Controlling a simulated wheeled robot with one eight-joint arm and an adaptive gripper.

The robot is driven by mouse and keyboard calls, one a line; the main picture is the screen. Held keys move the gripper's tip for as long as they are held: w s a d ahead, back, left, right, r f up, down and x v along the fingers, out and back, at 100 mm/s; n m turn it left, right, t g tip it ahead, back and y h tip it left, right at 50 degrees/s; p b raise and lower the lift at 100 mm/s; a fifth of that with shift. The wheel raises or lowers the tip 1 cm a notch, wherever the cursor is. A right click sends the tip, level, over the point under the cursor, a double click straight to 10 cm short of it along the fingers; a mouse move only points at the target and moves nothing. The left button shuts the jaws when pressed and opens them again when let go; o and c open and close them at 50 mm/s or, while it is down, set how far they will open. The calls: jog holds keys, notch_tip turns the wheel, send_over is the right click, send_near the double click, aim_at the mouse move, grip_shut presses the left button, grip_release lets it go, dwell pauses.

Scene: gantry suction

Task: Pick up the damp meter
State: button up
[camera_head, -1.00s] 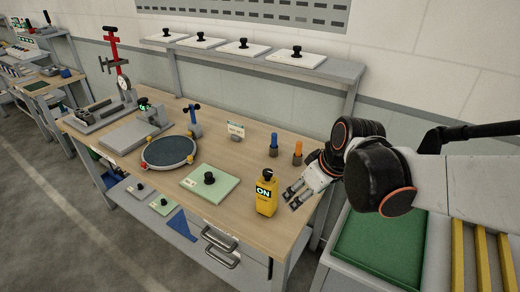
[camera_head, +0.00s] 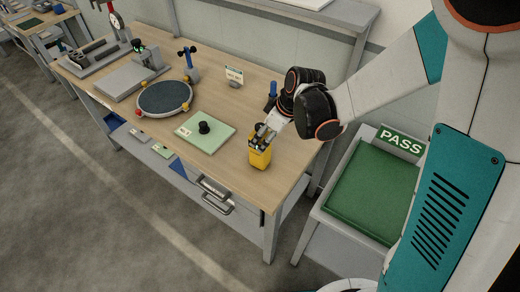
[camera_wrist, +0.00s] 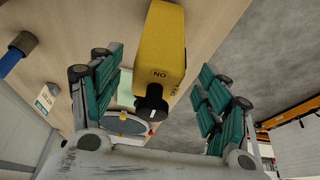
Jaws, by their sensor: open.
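The damp meter, a yellow box with a black knob on top and an "ON" label, stands on the wooden workbench near its right front corner. In the head view the damp meter (camera_head: 259,158) is partly covered by my gripper (camera_head: 262,138), which is above and over its top. In the wrist view the damp meter (camera_wrist: 163,50) sits between the two teal-padded fingers of my gripper (camera_wrist: 158,95), with a gap on each side. My gripper is open and not closed on it.
A green plate with a black knob (camera_head: 215,138) lies to the left of the meter. Farther left is a round dark turntable (camera_head: 165,98). A blue-topped peg (camera_head: 272,90) stands behind my gripper. A green PASS tray (camera_head: 370,195) is at the right.

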jog(key=b, duration=0.2)
send_over(260, 161)
jog(key=w, duration=0.3)
jog(key=shift+w+d+f, duration=0.1)
jog(key=shift+w+f, duration=0.05)
jog(key=shift+f, duration=2.65)
jog(key=c, duration=1.5)
jog(key=shift+r, duration=0.1)
